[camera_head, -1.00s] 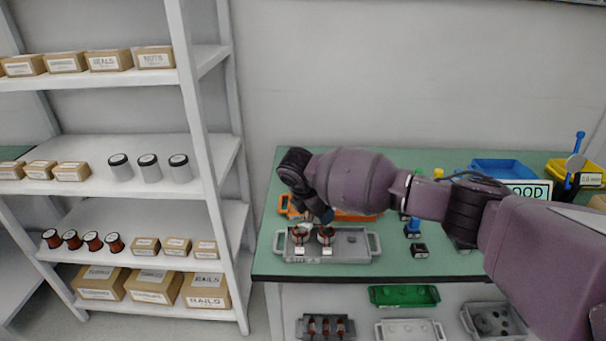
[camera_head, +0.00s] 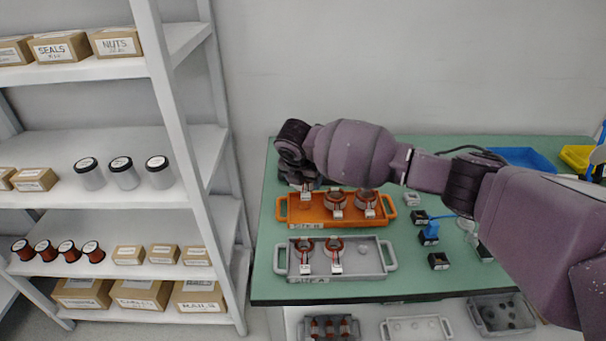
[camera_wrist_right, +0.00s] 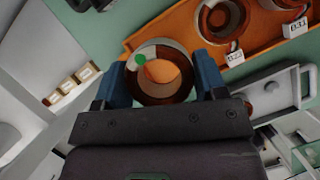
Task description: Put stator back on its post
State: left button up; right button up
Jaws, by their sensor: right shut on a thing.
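My right gripper (camera_head: 304,186) is over the left end of the orange tray (camera_head: 352,216). In the right wrist view its blue fingers (camera_wrist_right: 163,80) are shut on a ring-shaped stator (camera_wrist_right: 176,93) with copper windings and a green dot. In the head view the arm mostly hides that stator; I cannot tell whether it touches the tray. Two more stators, a middle one (camera_head: 336,201) and a right one (camera_head: 368,203), sit in the orange tray. The grey tray (camera_head: 378,270) holds two stators, at left (camera_head: 304,249) and middle (camera_head: 335,248). My left gripper is not in view.
Small dark blocks (camera_head: 438,261) and a blue-topped part (camera_head: 430,232) stand right of the trays on the green table (camera_head: 420,285). A blue bin (camera_head: 520,157) is at the back right. A white shelf (camera_head: 180,130) stands left of the table.

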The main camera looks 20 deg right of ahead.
aim_at(304, 202)
jog(key=shift+f, duration=0.4)
jog(key=shift+f+b, duration=0.35)
jog(key=shift+w+f+b, duration=0.1)
jog(key=shift+f+b, duration=0.7)
jog(key=shift+f, duration=0.6)
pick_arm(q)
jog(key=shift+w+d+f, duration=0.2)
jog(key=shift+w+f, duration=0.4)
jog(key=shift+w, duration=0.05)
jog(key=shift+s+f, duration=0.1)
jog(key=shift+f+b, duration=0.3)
pick_arm(e)
jog(key=shift+f, duration=0.95)
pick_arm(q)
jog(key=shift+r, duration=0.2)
pick_arm(e)
jog(key=shift+f, duration=0.25)
jog(key=o, duration=1.1)
jog(key=shift+c, duration=0.2)
